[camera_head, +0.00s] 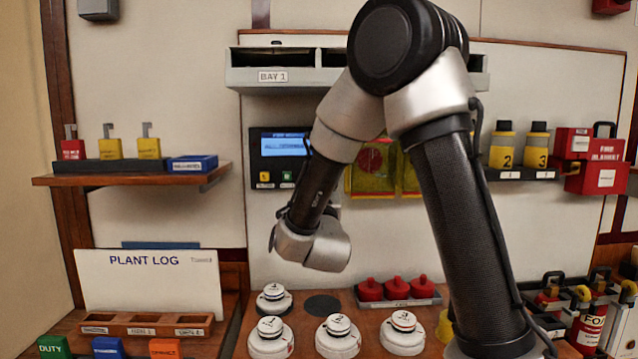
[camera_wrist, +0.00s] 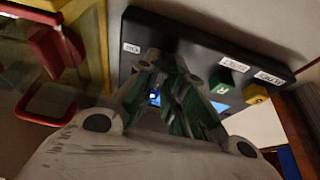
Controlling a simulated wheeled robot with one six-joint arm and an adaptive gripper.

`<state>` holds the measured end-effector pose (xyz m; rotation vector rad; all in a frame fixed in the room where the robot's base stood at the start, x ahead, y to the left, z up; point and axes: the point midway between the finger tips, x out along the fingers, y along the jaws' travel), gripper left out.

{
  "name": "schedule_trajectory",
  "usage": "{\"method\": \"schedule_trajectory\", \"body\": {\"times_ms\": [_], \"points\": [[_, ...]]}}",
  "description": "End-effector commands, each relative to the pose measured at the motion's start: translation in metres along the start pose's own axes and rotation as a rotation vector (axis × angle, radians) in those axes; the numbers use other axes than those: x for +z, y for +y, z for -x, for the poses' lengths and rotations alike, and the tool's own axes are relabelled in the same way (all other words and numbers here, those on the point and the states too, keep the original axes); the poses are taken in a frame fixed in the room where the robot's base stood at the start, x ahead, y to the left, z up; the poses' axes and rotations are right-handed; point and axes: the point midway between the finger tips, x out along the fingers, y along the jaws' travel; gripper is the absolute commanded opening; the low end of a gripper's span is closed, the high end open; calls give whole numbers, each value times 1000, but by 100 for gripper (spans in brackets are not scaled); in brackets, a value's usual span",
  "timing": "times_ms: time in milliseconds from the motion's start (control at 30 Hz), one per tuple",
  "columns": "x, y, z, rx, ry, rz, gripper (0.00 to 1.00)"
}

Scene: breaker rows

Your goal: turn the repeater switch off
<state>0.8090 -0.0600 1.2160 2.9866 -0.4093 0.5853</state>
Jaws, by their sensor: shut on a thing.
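The dark panel (camera_head: 268,192) with a lit blue screen hangs on the wall behind my arm. It also shows tilted in the wrist view (camera_wrist: 190,40). A yellow switch (camera_wrist: 255,94) and a green switch (camera_wrist: 222,84) stand on it, each near a small white label. My gripper (camera_wrist: 165,75) reaches to the panel beside the green switch, its fingers shut on what I take to be the repeater switch. The fingers hide that switch, so its position cannot be read. In the head view my wrist and forearm hide the gripper and that side of the panel.
A yellow-framed case (camera_head: 362,180) is just right of the panel; its red handle (camera_wrist: 52,50) is close to my gripper in the wrist view. A shelf (camera_head: 130,178) with padlocks is at the left. Several white knobs (camera_head: 270,340) stand on the bench below.

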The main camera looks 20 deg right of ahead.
Motion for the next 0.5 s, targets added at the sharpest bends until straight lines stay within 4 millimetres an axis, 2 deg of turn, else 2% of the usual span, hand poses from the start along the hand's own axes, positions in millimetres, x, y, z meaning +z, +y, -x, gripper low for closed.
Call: {"method": "schedule_trajectory", "body": {"times_ms": [33,133,167,267,500], "points": [[-6,0,-4,4,17,-4,0],[-6,0,-4,4,17,-4,0],[-6,0,-4,4,17,-4,12],[-6,0,-4,4,17,-5,31],[-4,0,-3,3,12,-4,32]]}}
